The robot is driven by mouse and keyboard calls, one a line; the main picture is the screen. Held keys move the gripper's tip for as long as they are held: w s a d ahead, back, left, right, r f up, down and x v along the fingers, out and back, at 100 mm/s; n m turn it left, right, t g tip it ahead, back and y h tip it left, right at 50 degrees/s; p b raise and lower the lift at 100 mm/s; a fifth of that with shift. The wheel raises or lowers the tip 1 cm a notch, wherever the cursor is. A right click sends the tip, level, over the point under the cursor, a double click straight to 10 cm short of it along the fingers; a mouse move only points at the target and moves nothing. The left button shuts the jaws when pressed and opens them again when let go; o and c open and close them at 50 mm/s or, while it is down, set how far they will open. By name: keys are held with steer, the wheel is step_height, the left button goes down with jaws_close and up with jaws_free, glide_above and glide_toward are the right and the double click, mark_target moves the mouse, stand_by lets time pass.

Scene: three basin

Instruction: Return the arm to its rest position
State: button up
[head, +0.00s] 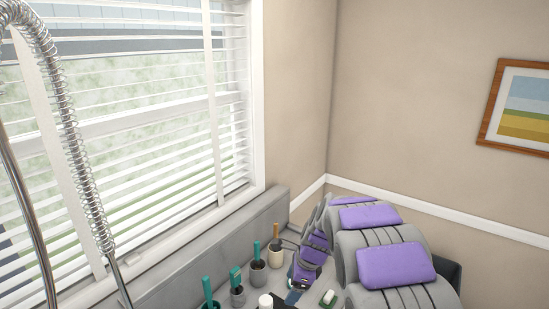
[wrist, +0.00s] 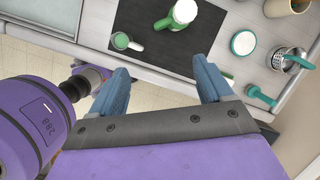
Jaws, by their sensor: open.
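My gripper (wrist: 162,70) is open in the wrist view, with its two blue fingers spread apart. Nothing is held between them. The fingertips are over the front edge of a light counter (wrist: 232,73), with pale floor showing below. In the head view my purple and grey arm (head: 396,266) is at the lower right, and its end is low over the counter. The fingers are small and partly cut off there.
A white round-topped item (wrist: 243,43) and a metal cup (wrist: 286,58) stand to the right. Teal-handled tools (head: 237,280) stand in pots below the window.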

steer(key=s+d+f+n+g+h+b, duration=0.1)
steer(key=s+n, duration=0.5)
steer(key=s, duration=0.7)
steer(key=s+d+f+n+g+h+b, duration=0.1)
steer(key=s+d+f+n+b, duration=0.2)
steer(key=s, duration=1.1)
steer(key=s+d+f+n+g+h+b, duration=0.1)
steer(key=s+d+n+b, duration=0.4)
steer(key=s+n+b, duration=0.5)
steer(key=s+f, duration=0.1)
steer(key=s, duration=0.2)
steer(key=shift+s+f, duration=0.25)
steer(key=shift+f, duration=0.1)
